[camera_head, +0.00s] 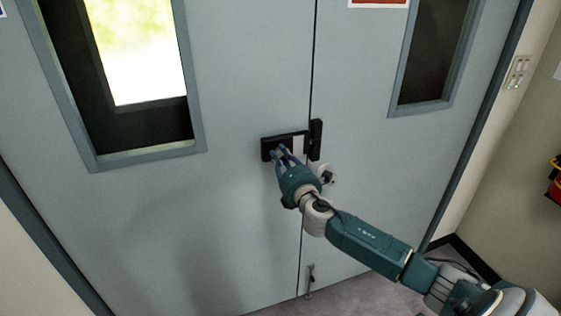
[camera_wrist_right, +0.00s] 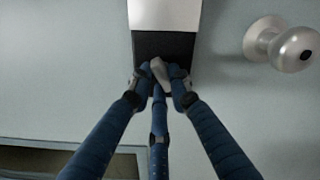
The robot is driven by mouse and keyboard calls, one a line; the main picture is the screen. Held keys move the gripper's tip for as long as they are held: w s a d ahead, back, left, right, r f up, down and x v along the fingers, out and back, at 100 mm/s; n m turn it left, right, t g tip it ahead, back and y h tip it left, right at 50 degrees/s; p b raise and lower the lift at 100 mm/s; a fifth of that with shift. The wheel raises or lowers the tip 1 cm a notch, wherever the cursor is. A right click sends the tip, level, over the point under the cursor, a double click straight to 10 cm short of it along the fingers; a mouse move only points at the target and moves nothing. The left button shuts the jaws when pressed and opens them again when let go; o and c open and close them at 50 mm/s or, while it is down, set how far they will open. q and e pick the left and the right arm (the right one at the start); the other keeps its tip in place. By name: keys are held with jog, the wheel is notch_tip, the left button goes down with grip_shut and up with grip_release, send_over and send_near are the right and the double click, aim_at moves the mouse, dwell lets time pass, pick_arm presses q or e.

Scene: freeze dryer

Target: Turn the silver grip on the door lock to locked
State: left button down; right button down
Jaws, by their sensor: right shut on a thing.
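The door lock (camera_head: 268,146) is a black box with a pale panel on the left door leaf. It also shows in the right wrist view as a black plate (camera_wrist_right: 165,46) below a white panel. My right gripper (camera_head: 283,153) reaches up to the lock from the lower right. In the right wrist view its blue fingers (camera_wrist_right: 160,75) are closed around the silver grip (camera_wrist_right: 160,70) on the black plate. The fingertips cover part of the grip, so its exact angle is hard to tell. My left gripper is not in view.
A round silver door knob (camera_head: 326,174) sits just right of the lock; it also shows in the right wrist view (camera_wrist_right: 290,45). A black strike box (camera_head: 315,139) is on the right door leaf. A floor bolt (camera_head: 310,280) is at the door's bottom.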

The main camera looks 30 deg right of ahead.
jog(key=shift+m+b, duration=0.55)
jog(key=shift+m, duration=1.65)
jog(key=c, duration=1.6)
grip_release()
jog(key=shift+d, duration=0.1)
jog(key=v, duration=1.2)
